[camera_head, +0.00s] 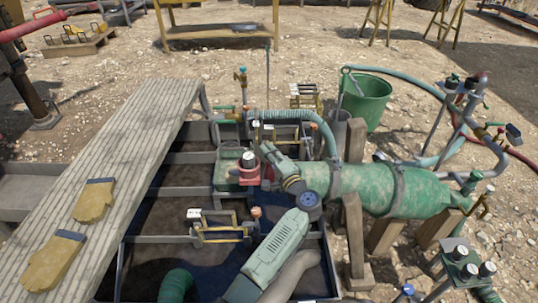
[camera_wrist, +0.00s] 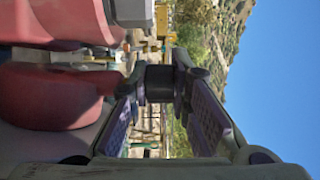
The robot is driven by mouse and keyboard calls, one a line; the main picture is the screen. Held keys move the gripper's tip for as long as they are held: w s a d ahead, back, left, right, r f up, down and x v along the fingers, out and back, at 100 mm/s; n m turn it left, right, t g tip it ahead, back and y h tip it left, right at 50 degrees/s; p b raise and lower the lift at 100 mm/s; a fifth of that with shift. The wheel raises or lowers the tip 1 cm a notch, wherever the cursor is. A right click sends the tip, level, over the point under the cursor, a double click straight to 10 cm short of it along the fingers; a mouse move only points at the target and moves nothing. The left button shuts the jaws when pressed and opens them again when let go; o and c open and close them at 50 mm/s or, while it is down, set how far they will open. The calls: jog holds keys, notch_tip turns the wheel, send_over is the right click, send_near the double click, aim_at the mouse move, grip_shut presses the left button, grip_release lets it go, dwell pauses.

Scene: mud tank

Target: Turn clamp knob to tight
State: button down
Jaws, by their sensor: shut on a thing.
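My gripper (camera_wrist: 158,84) shows in the wrist view with its two dark finger pads closed on a small dark cylinder (camera_wrist: 158,83), which looks like the clamp knob. The knob sits between the fingertips. In the head view my gripper (camera_head: 268,154) reaches over the tank beside the red fitting (camera_head: 247,173); the knob is too small or hidden there. Large red rounded bodies (camera_wrist: 50,97) fill the left of the wrist view, close to the fingers. Which way the knob is turned cannot be told.
A mud tank (camera_head: 165,238) lies beneath my arm, with a plank walkway (camera_head: 125,150) on its left bearing yellow gloves (camera_head: 95,201). A green cylinder (camera_head: 380,190) lies on wooden supports at right. A green bucket (camera_head: 366,102) and hoses stand behind.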

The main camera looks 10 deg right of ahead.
jog(key=m+h, duration=0.1)
jog(key=h, duration=0.1)
jog(key=m+h, duration=0.2)
jog(key=h, duration=0.1)
jog(key=shift+a+t, duration=0.2)
jog(key=shift+t, duration=0.1)
jog(key=m+h+p, duration=0.1)
jog(key=h, duration=0.1)
jog(key=m+h+p, duration=0.1)
jog(key=m+g+h+p, duration=0.1)
jog(key=m+h, duration=0.1)
jog(key=shift+w+r+h, duration=0.1)
jog(key=shift+r+h, duration=0.2)
jog(key=m+g+h, duration=0.1)
jog(key=h, duration=0.1)
jog(key=m+g+h, duration=0.1)
jog(key=m+h, duration=0.1)
jog(key=shift+d+f+g+h, duration=0.15)
jog(key=shift+f+g+h, duration=0.15)
jog(key=shift+f, duration=0.05)
jog(key=shift+m+g+h+b, duration=0.45)
jog(key=shift+m+g+h, duration=0.75)
jog(key=shift+h, duration=0.1)
jog(key=shift+d, duration=0.1)
jog(key=c, duration=1.5)
grip_release()
jog(key=shift+c, duration=0.2)
jog(key=shift+o, duration=0.3)
